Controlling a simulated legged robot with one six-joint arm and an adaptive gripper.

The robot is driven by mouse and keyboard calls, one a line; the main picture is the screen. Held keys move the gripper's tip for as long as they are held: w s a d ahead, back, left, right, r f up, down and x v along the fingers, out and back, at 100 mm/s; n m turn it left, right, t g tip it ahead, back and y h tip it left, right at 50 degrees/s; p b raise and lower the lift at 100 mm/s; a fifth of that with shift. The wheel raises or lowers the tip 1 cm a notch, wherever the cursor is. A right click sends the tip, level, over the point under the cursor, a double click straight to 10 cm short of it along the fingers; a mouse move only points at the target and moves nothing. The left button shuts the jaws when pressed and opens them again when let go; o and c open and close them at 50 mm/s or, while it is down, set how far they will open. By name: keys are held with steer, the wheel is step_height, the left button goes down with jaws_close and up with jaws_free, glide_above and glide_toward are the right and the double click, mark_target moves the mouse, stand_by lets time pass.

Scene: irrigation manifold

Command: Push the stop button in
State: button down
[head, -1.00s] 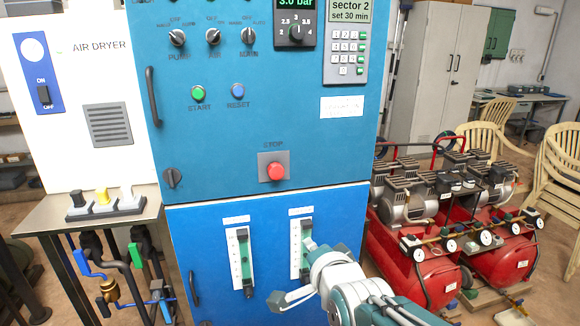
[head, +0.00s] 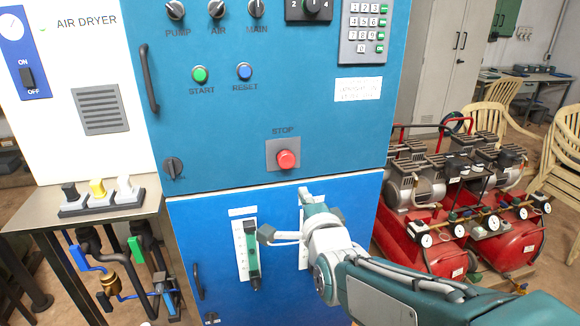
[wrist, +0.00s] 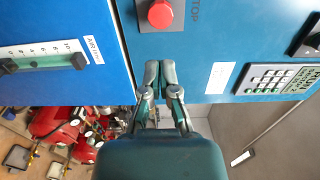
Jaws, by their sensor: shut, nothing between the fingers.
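The red stop button (head: 287,160) sits on a grey square plate under the label STOP, low on the upper blue cabinet door (head: 215,130). In the wrist view the stop button (wrist: 161,14) is at the top edge, beyond the fingertips. My gripper (wrist: 159,66) is shut and empty, its fingertips pointing toward the panel just short of the button in that view. In the head view my arm (head: 330,240) comes in from the lower right, in front of the lower blue door and below the button. Nothing covers the button.
A green start button (head: 200,74) and a blue reset button (head: 244,71) are above left. Two flow gauges are on the lower door, the right one (head: 302,240) partly behind my arm. Red compressors (head: 405,235) stand at right. A black handle (head: 149,78) juts out at left.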

mark_target(287, 162)
steer(key=x, duration=1.2)
steer(key=shift+w+a, duration=0.15)
steer(key=shift+a, duration=0.05)
steer(key=shift+d, duration=0.1)
